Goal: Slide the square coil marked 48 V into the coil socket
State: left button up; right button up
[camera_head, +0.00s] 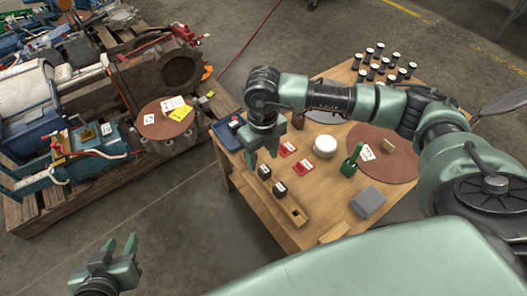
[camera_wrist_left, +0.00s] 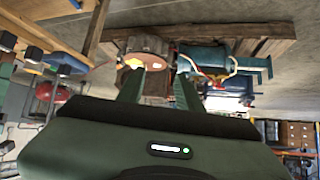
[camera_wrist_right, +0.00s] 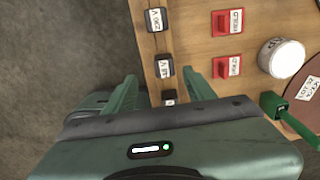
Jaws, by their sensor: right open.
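Two dark square coils, a far one (camera_head: 264,171) and a near one (camera_head: 279,190), stand near the left edge of the wooden table. In the right wrist view the upper coil (camera_wrist_right: 155,19) reads about 230 V. The middle coil (camera_wrist_right: 164,67) has a label I cannot read surely, perhaps 48 V. A third small dark labelled thing (camera_wrist_right: 169,97) is partly hidden by my gripper. My right gripper (camera_head: 260,152) is open and empty above the table's left side. My left gripper (camera_head: 122,244) is open and empty over the floor. I cannot identify the coil socket for certain.
Red labelled blocks (camera_head: 303,165), a white round tub (camera_head: 325,147) and a green-handled tool (camera_head: 351,160) stand right of the coils. A wooden piece with dark holes (camera_head: 295,213) is at the front. A pallet (camera_head: 40,222) with machines is at left, with bare floor between.

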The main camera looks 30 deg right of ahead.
aim_at(265, 169)
notch_tip(265, 169, down, 3)
jog(key=shift+d+r+b, duration=0.15)
jog(key=shift+r+b, duration=0.05)
jog(key=shift+b, duration=0.2)
notch_tip(265, 169, down, 4)
jog(key=shift+d+f+b, duration=0.15)
jog(key=shift+f+b, duration=0.05)
jog(key=shift+b, duration=0.55)
jog(key=shift+f, duration=0.15)
pick_arm(q)
jog(key=w+d+r+t+h, duration=0.2)
jog(key=w+r+t, duration=0.3)
jog(key=r, duration=0.5)
jog(key=shift+w+d+t, duration=0.3)
jog(key=shift+d+t, duration=0.15)
jog(key=shift+t, duration=0.35)
pick_arm(e)
grip_shut()
